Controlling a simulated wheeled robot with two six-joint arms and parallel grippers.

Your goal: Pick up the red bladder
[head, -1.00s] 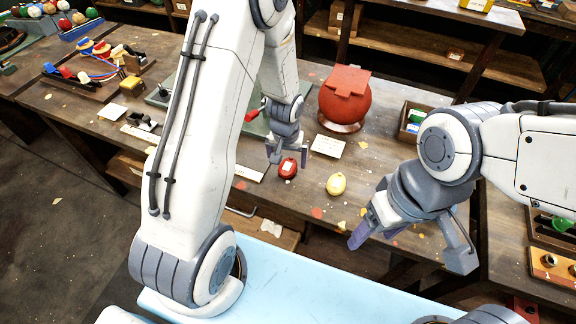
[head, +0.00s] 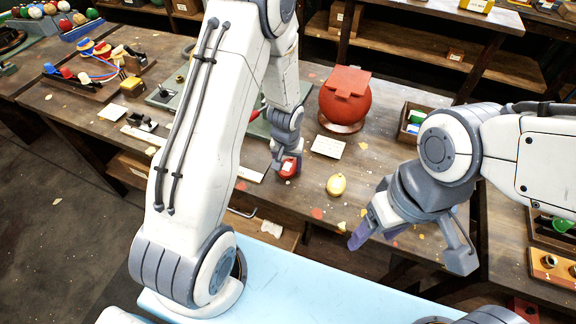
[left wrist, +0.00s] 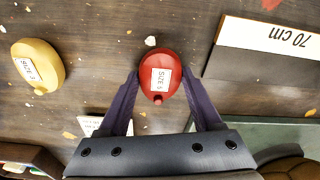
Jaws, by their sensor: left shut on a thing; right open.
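The red bladder (head: 289,167) is a small red egg shape on the wooden table. It also shows in the left wrist view (left wrist: 160,76), with a white label reading "SIZE 5". My left gripper (head: 287,160) is down at the bladder and shut on it. In the left wrist view its two purple fingers (left wrist: 160,88) lie along either side of the bladder. My right gripper (head: 408,240) is open and empty, in front of the table at the right.
A yellow bladder (head: 336,185), labelled in the left wrist view (left wrist: 38,66), lies to the right of the red one. A big red ball (head: 344,100) on a stand is behind them. A white card (head: 328,146) lies between. A "70 cm" sign (left wrist: 265,50) is close by.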

